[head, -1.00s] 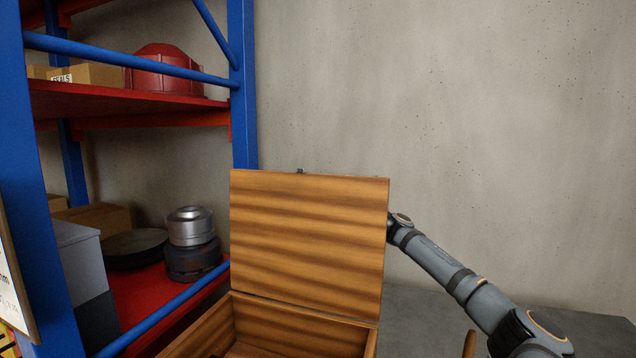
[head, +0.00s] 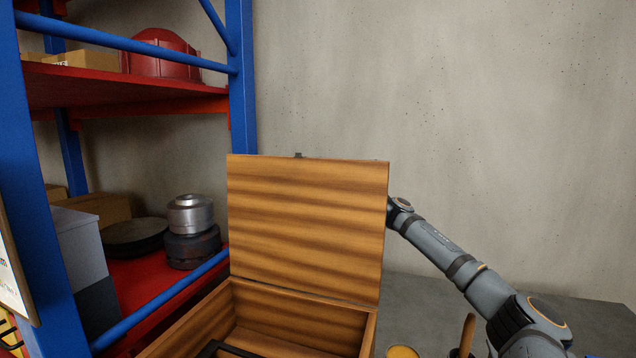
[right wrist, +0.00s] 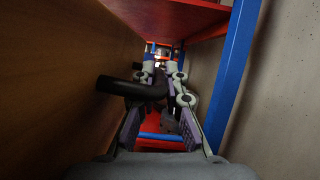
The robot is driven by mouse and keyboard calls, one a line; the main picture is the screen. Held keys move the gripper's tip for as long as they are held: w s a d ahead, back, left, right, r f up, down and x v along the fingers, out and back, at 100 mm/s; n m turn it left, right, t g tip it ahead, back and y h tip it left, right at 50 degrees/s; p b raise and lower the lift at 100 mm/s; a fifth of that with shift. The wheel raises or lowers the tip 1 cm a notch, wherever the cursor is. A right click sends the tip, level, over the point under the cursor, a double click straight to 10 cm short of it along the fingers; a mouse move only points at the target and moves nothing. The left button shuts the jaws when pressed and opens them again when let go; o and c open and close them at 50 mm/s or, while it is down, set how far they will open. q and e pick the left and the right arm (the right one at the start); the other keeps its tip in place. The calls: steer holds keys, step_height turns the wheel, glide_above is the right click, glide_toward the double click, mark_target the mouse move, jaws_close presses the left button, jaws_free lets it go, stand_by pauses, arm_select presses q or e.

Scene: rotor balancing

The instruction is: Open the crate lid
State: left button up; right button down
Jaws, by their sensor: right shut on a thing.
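The wooden crate (head: 190,334) stands at the bottom of the head view. Its lid (head: 305,230) stands about upright along the back edge, so the crate is open and its inside partly shows. A small dark latch part (head: 298,155) sits on the lid's top edge. My right arm reaches behind the lid, which hides the gripper in the head view. In the right wrist view my right gripper (right wrist: 160,78) is shut on a black handle (right wrist: 122,86) that sticks out from the lid's outer face (right wrist: 60,80). My left gripper is not in view.
A blue and red shelf rack (head: 243,100) stands at the left, holding metal parts (head: 190,215) and boxes. A concrete wall (head: 480,130) is behind. A grey surface (head: 590,315) lies at the right, with a yellow round thing (head: 402,352) and a wooden handle (head: 466,335).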

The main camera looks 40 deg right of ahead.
mark_target(313, 181)
steer(key=a+n+b, duration=0.1)
steer(key=b, duration=0.1)
steer(key=s+a+n+y+b, duration=0.1)
steer(key=a+b, duration=0.1)
steer(key=s+a+b, duration=0.1)
steer(key=b, duration=0.1)
steer(key=shift+s+a+r+n+g, duration=0.1)
steer(key=shift+s+a+n+g, duration=0.05)
steer(key=shift+n+g, duration=0.25)
steer(key=a, duration=0.1)
steer(key=s+a+r+n+b, duration=0.1)
steer(key=shift+s+a+n+g+y, duration=0.15)
steer(key=shift+a+n+g+y, duration=0.15)
steer(key=shift+y, duration=0.1)
steer(key=shift+s+a+r, duration=0.15)
steer(key=shift+a+r, duration=0.1)
steer(key=c, duration=1.4)
jaws_free()
